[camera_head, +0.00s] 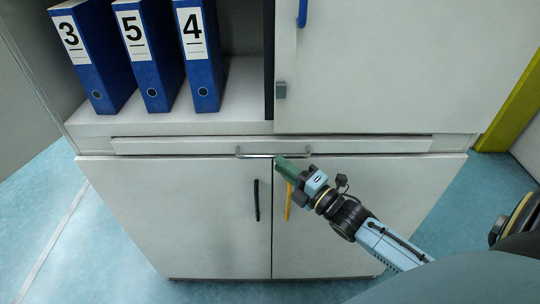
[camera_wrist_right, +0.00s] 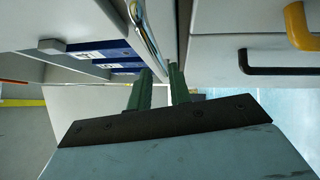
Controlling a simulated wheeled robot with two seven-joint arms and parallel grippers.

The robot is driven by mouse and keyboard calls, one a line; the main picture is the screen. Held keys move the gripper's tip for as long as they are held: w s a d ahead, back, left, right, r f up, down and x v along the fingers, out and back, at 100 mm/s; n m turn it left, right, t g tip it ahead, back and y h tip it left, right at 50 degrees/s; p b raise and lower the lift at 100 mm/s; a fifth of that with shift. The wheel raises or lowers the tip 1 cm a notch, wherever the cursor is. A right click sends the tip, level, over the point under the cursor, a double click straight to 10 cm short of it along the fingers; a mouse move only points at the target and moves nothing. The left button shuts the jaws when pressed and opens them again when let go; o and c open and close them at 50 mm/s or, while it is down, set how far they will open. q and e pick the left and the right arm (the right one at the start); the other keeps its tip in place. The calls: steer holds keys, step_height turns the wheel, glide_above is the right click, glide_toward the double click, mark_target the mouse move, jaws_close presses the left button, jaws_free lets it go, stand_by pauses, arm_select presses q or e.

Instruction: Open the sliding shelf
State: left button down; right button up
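The sliding shelf (camera_head: 180,146) is a thin white panel across the cabinet, between the upper compartment and the lower doors. It looks pushed in. Its silver bar handle (camera_head: 252,156) is at the middle of its front edge; the handle also shows in the right wrist view (camera_wrist_right: 147,32). My right gripper (camera_head: 279,162) has green fingers and is at the handle, right of its middle. In the wrist view the fingers (camera_wrist_right: 162,80) are apart, with the handle's near end in line with the gap. I cannot tell whether they touch it. My left gripper is not in view.
Blue binders (camera_head: 204,60) marked 3, 5 and 4 stand in the open upper compartment. A white upper door (camera_head: 400,65) with a blue handle (camera_head: 302,12) covers the right. Lower doors carry a black handle (camera_head: 256,200) and a yellow handle (camera_head: 288,203). Floor at left is clear.

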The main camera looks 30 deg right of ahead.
mark_target(270, 155)
steer(key=shift+x, duration=2.55)
steer(key=shift+c, duration=0.4)
jaws_close()
